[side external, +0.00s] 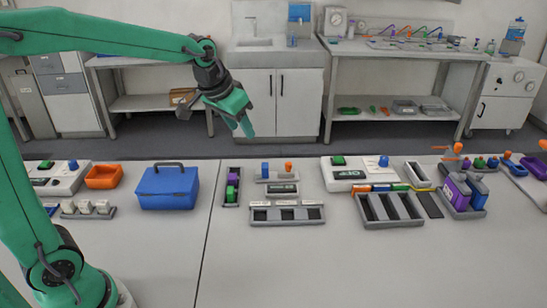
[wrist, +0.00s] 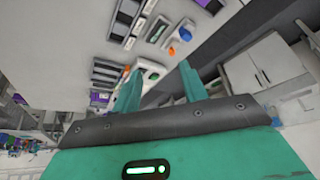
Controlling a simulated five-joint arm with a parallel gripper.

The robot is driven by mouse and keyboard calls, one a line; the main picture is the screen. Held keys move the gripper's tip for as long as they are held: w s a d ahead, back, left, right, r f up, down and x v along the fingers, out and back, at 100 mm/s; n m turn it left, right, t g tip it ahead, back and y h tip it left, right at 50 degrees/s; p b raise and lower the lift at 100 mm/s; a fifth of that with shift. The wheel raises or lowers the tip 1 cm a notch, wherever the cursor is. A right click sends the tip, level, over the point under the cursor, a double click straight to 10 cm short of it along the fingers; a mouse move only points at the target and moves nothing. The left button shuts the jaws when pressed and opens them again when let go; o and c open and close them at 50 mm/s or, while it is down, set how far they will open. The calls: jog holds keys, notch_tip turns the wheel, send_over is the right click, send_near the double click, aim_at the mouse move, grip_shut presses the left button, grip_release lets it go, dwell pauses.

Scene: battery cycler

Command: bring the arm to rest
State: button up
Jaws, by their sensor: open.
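My gripper (side external: 243,122) is a green pair of fingers on a dark wrist, held in the air above the far part of the table (side external: 300,270). Nothing is between the fingers. In the wrist view my gripper (wrist: 158,85) shows two green fingers spread apart, with the table and its trays tilted behind them. My green arm reaches in from the left side of the side external view and touches nothing there.
A blue case (side external: 168,188) and an orange bin (side external: 104,176) stand on the left. The table's front is clear. A sink cabinet (side external: 283,95) stands behind.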

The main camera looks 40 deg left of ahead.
jog(key=s+d, duration=0.1)
jog(key=s, duration=2)
jog(key=shift+f+t, duration=0.3)
jog(key=shift+f, duration=0.15)
